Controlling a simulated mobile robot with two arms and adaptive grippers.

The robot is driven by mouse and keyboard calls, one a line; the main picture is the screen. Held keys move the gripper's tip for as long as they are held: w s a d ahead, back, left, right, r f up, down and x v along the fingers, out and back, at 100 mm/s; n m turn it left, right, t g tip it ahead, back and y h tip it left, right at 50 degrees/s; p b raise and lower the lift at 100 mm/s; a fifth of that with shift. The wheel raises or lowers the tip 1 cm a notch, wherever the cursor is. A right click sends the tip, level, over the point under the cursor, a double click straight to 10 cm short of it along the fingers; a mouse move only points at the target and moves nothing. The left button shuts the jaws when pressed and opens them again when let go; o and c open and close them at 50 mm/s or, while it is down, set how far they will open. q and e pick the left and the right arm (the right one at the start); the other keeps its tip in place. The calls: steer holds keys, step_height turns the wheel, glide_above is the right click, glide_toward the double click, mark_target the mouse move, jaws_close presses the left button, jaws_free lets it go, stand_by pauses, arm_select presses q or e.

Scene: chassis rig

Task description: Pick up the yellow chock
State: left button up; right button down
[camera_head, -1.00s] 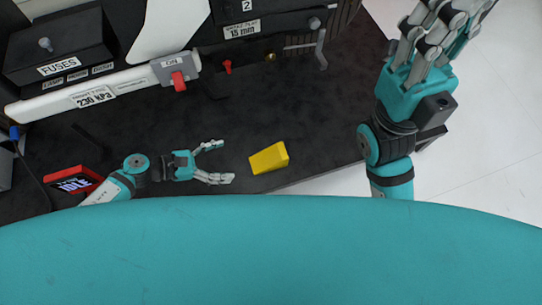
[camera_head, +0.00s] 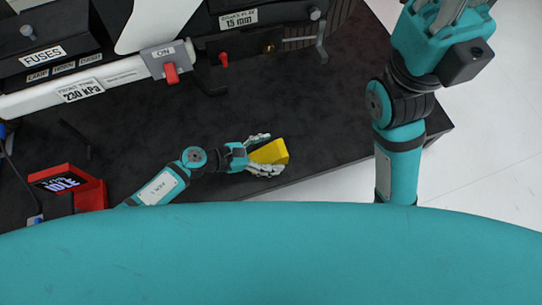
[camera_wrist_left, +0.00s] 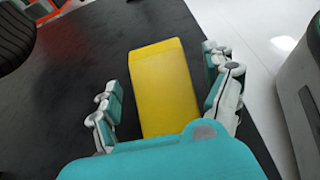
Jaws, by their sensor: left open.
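The yellow chock (camera_head: 272,151) lies on the dark table top near its front edge in the head view. My left gripper (camera_head: 266,152) is open, with its two fingers on either side of the chock. In the left wrist view the chock (camera_wrist_left: 164,85) lies between the open fingers, with a gap on the left side and a smaller one on the right. Its near end is hidden behind the teal gripper body. My right gripper (camera_head: 455,12) is raised at the upper right, away from the chock, and its fingertips are cut off by the frame's top edge.
The dark table (camera_head: 330,120) is bare around the chock. A red box reading IDLE (camera_head: 70,186) stands at the left. The chassis rig with a white tube (camera_head: 115,75), a red switch (camera_head: 171,72) and a fuse box (camera_head: 42,45) lies along the back.

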arm_select(q)
steer(key=shift+w+d+f, duration=0.1)
steer(key=shift+d+f, duration=0.05)
steer(key=shift+d, duration=0.15)
steer(key=shift+c, duration=0.4)
steer(key=c, duration=1.4)
steer(key=shift+c, duration=0.5)
